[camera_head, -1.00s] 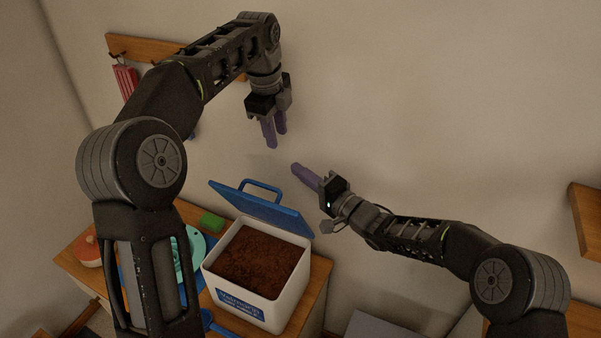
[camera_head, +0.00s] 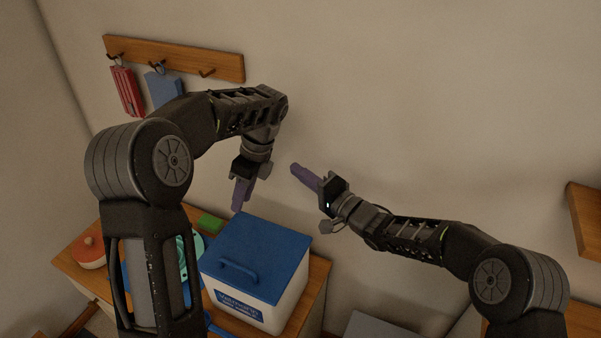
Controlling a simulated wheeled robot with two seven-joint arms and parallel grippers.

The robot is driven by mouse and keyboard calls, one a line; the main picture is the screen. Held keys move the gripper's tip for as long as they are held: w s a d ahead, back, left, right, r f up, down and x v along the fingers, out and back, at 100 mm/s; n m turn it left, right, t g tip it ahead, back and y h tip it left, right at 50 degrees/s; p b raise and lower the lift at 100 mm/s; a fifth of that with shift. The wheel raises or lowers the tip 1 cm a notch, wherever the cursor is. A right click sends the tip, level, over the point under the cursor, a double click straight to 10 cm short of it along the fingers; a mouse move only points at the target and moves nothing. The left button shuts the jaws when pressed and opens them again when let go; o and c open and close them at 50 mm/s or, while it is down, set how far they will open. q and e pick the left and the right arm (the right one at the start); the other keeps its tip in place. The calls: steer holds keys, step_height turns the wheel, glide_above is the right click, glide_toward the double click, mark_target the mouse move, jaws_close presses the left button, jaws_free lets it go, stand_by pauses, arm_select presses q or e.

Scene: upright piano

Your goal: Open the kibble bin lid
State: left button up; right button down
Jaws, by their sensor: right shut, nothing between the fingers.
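The white kibble bin (camera_head: 292,302) stands on the wooden cabinet top, with a blue label on its front. Its blue lid (camera_head: 265,240) lies flat over the top, closed, and hides the contents. The lid's blue handle (camera_head: 239,271) is near the front edge. My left gripper (camera_head: 240,208) points down near the lid's back left edge; I cannot tell if it touches the lid. Its fingers overlap in this view, so their gap is unclear. My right gripper (camera_head: 294,167) is shut and empty, pointing up-left, above and behind the bin by the wall.
A green block (camera_head: 210,222), a teal round item (camera_head: 187,250) and a red-topped pot (camera_head: 89,253) are left of the bin. A wooden hook rack (camera_head: 175,58) holds red and blue items on the wall. A wooden shelf (camera_head: 584,225) is at far right.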

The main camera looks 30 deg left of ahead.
arm_select(q)
steer(key=s+f+g+y, duration=0.1)
steer(key=s+f+g, duration=0.1)
steer(key=s+f, duration=0.5)
steer(key=s+f+m+g+y, duration=0.1)
steer(key=s+f+g+y, duration=0.15)
steer(key=s, duration=0.75)
steer(key=s+f+g, duration=0.1)
steer(key=s+f, duration=0.5)
steer(key=s, duration=0.3)
steer(key=w+d+f+n+t+h, duration=0.1)
steer(key=d+f+n, duration=0.4)
steer(key=d, duration=0.5)
steer(key=w+d+f+n+t+h, duration=0.2)
steer(key=d+f+n+t+h, duration=0.2)
steer(key=d+n, duration=0.4)
steer(key=w+d+f+n+t+h, duration=0.2)
steer(key=d+f+n+h, duration=0.3)
steer(key=d, duration=0.9)
step_height(320, 180, down, 3)
steer(key=shift+d+f+n+t, duration=0.15)
steer(key=shift+d+n+t, duration=0.1)
steer(key=shift+n+t, duration=0.55)
